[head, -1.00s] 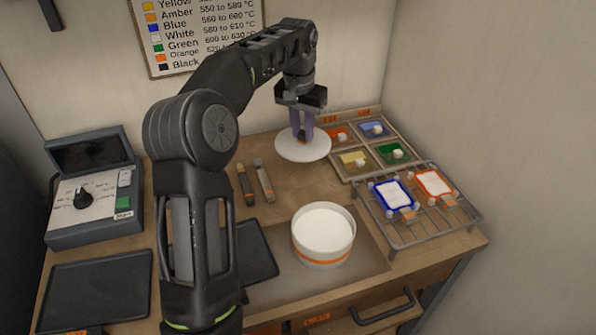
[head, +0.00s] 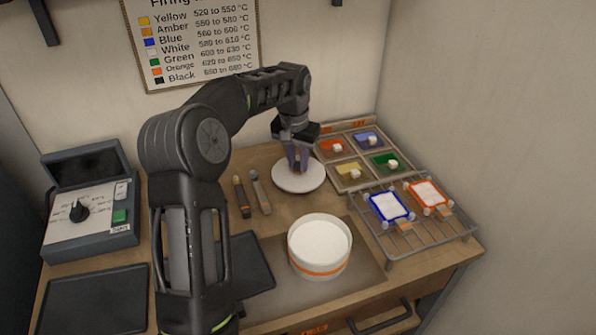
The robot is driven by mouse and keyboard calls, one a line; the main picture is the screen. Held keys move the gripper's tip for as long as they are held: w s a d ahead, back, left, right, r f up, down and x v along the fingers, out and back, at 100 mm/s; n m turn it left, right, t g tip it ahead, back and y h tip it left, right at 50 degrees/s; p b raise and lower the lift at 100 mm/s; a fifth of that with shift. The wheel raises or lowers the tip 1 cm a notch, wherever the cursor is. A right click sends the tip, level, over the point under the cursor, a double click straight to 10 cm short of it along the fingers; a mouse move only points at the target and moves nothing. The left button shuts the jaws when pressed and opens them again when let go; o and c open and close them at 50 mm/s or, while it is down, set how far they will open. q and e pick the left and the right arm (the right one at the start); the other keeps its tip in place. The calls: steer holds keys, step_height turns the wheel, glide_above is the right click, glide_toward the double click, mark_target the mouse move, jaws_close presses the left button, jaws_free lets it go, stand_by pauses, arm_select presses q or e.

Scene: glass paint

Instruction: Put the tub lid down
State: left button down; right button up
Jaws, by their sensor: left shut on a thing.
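The tub lid (head: 311,185) is a white round disc with a small knob at its middle. It is level, at or just above the wooden bench behind the tub; I cannot tell whether it touches. My left gripper (head: 298,165) points down from above and is shut on the lid's knob, which its fingers mostly hide. The white tub (head: 319,262) with an orange band stands open on a grey mat at the front, filled with white stuff. My right gripper is not in view.
A tray of coloured squares (head: 345,179) lies right of the lid. A wire rack (head: 395,244) holds two framed white tiles. Two tools (head: 262,195) lie left of the lid. A control box (head: 92,240) and dark trays (head: 97,302) are at the left.

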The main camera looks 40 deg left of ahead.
mark_target(297, 165)
arm_select(q)
steer(key=shift+f+p, duration=0.3)
steer(key=shift+f, duration=1.6)
steer(key=c, duration=1.3)
jaws_free()
steer(key=shift+f, duration=0.15)
steer(key=shift+o, duration=0.2)
step_height(297, 165, up, 12)
steer(key=s+b, duration=0.1)
steer(key=shift+s, duration=0.25)
steer(key=shift+d, duration=0.15)
